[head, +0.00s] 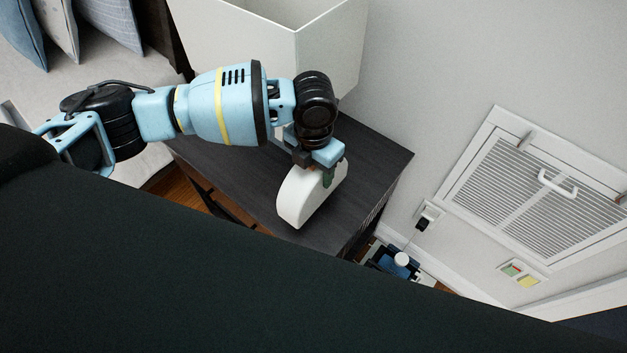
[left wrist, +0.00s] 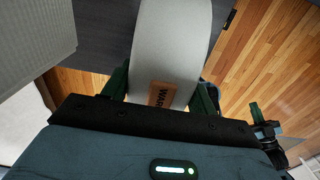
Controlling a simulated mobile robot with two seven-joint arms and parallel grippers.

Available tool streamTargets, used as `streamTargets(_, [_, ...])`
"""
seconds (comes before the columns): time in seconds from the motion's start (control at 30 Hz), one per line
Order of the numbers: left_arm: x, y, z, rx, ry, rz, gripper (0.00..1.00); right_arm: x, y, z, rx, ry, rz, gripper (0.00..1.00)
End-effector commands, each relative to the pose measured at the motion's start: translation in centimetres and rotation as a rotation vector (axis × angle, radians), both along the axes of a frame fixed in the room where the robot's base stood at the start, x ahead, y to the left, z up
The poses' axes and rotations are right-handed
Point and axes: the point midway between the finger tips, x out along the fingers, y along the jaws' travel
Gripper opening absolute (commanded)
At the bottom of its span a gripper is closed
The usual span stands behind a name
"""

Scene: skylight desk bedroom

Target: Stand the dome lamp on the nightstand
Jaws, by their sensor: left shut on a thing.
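The dome lamp (head: 300,198) is a white, rounded body. My left gripper (head: 331,174) is shut on it, and the lamp shows over the dark nightstand top (head: 378,158) in the head view. I cannot tell whether its underside touches the top. Part of the lamp is hidden by the gripper in the head view. My right gripper is not in view.
A large white square-sided shade or box (head: 325,55) stands at the back of the nightstand. A wall with a vent panel (head: 530,180) and an outlet (head: 427,215) is at the right. A bed with pillows (head: 105,22) is at upper left. The nightstand's right end is bare.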

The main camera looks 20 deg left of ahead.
Motion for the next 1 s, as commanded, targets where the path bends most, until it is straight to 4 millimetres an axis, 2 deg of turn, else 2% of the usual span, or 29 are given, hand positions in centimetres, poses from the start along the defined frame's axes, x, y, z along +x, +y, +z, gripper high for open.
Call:
streamTargets(0.2, [-0.1,0.0,-3.2,0.001,0.004,0.000,0.00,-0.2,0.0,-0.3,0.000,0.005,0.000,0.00])
streamTargets(0.37, [0.0,-0.1,-5.0,-0.001,0.001,0.000,0.00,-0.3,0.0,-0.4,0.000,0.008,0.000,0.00])
streamTargets(0.87, [0.0,0.0,-5.7,-0.001,0.000,0.000,0.00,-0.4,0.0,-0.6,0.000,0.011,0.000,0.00])
streamTargets(0.9, [-0.1,0.0,-5.8,0.001,0.002,0.000,0.62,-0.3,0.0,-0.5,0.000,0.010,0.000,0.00])
streamTargets(1.0, [-0.1,0.0,-5.7,0.001,0.002,0.000,0.75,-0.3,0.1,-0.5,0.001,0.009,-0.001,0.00])
